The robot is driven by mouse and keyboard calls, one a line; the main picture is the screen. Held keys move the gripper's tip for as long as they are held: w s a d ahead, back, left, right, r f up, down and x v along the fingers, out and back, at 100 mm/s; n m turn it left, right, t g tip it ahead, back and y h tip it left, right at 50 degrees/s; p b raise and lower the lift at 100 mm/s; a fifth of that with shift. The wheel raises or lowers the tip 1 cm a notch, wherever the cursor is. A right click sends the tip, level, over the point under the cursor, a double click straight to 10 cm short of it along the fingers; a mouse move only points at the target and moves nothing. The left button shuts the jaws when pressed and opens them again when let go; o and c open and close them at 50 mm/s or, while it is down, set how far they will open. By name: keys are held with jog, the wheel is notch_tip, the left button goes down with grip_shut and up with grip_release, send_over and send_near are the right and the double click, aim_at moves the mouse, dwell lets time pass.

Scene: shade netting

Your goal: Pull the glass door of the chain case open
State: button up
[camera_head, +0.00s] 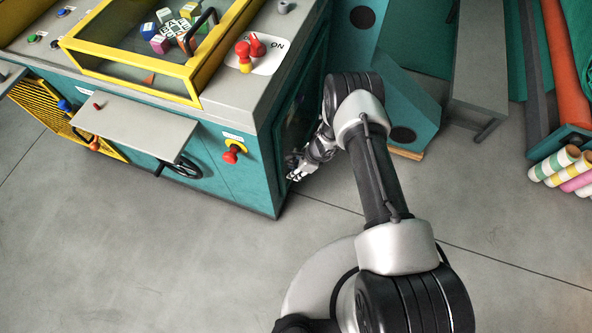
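A teal machine cabinet (215,178) with a grey top fills the left of the head view. On its right side face is a dark, glass-like panel (297,112), seen very steeply, which looks like the glass door of the chain case. I cannot make out its handle or whether it stands ajar. My gripper (294,176) is small in the picture, beside the lower part of that side face, near the cabinet's front corner. Whether it touches the panel, and how far its fingers are apart, is too small to tell. My arm hides part of the space to the right.
A yellow-framed clear cover (185,68) with colored blocks under it sits on the cabinet top. Teal panels (405,105), a grey bench (482,65) and striped rolls (560,165) stand right. Front floor is clear.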

grip_shut()
jog(key=shift+d, duration=0.1)
dwell(0.4)
